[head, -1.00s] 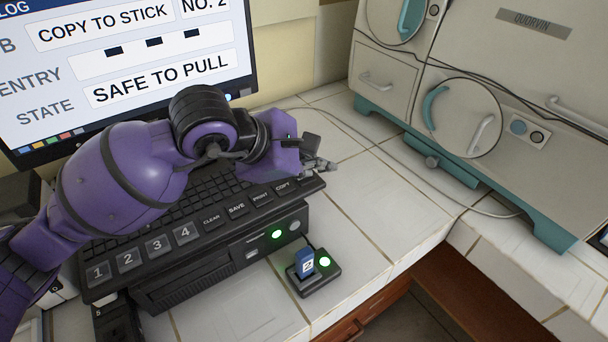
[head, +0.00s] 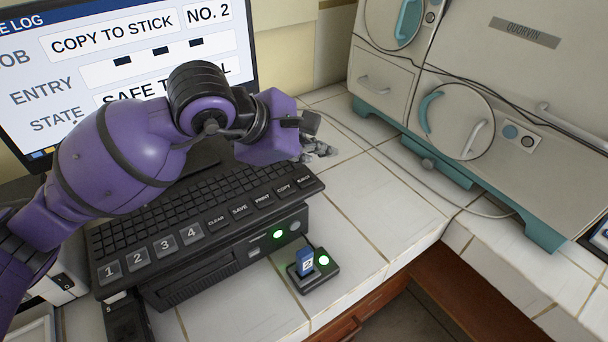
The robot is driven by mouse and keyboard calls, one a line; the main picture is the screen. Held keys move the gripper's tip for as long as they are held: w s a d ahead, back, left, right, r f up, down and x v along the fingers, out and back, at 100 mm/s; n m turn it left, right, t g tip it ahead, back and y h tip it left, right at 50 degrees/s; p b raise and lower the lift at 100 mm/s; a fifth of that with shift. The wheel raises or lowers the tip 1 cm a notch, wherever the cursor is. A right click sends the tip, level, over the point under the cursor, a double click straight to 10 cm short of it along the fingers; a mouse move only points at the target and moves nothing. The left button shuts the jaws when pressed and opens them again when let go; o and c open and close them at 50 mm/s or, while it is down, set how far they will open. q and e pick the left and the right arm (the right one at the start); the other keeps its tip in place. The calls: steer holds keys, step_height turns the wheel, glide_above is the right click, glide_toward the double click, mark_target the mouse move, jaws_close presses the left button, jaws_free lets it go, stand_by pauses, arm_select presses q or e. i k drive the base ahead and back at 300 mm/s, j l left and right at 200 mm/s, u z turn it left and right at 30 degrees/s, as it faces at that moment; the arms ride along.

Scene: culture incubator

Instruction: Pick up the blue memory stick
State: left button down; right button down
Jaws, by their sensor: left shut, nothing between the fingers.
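The blue memory stick (head: 305,261) stands upright in a small black dock (head: 322,277) on the tiled bench, just right of the keyboard unit. It has a white label, and a green light glows on the dock beside it. My left gripper (head: 322,150) is shut and empty. It hangs above the far right end of the keyboard, behind and above the stick, well apart from it. My right gripper is not in view.
A black keyboard unit (head: 215,212) with large labelled keys lies under my left arm. A monitor (head: 100,60) stands behind, its State line partly hidden by my arm. A cream incubator (head: 470,70) stands right, with a cable along the bench. Tiles (head: 370,215) right of the dock are clear.

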mark_target(305, 256)
steer(key=k, duration=1)
